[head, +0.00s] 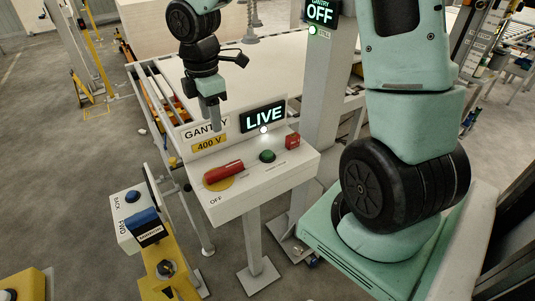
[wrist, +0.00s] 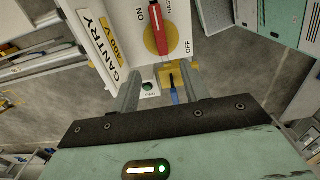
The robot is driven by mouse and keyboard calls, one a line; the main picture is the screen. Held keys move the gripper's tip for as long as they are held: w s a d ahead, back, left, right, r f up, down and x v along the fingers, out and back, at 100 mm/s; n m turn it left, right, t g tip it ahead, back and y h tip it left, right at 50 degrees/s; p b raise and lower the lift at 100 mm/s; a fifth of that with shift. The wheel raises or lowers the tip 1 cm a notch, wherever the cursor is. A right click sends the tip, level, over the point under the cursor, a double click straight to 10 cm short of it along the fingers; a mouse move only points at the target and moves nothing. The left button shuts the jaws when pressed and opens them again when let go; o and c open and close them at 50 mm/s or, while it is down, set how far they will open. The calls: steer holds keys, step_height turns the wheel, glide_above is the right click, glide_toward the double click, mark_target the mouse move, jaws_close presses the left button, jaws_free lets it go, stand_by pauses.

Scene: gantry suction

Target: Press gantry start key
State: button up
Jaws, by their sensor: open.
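The gantry control box (head: 240,195) is a white sloped panel on a post. A lit display reading LIVE (head: 263,116) stands behind the button. My gripper (head: 213,126) is open and empty above the back left of the panel, apart from the button.
A yellow pedestal (head: 159,262) with a BACK/FWD box (head: 127,215) stands left. A grey column (head: 328,100) behind carries a display reading OFF (head: 320,12). A large white table (head: 270,65) lies behind.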

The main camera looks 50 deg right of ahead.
steer(key=c, duration=0.5)
steer(key=shift+d+f, duration=0.1)
steer(key=shift+d, duration=0.15)
steer(key=c, duration=0.5)
steer(key=d+f+m+b, duration=0.1)
steer(key=d+m+b, duration=0.1)
steer(key=d+m, duration=0.4)
steer(key=shift+s+f+m+h, duration=0.3)
steer(key=shift+s+m, duration=0.1)
steer(key=shift+m, duration=0.7)
steer(key=s+d+m+b, duration=0.1)
steer(key=s+d+m, duration=0.1)
steer(key=d+m, duration=0.5)
steer(key=shift+f+m+b, duration=0.3)
steer(key=shift+f+m, duration=0.05)
steer(key=shift+m, duration=1.15)
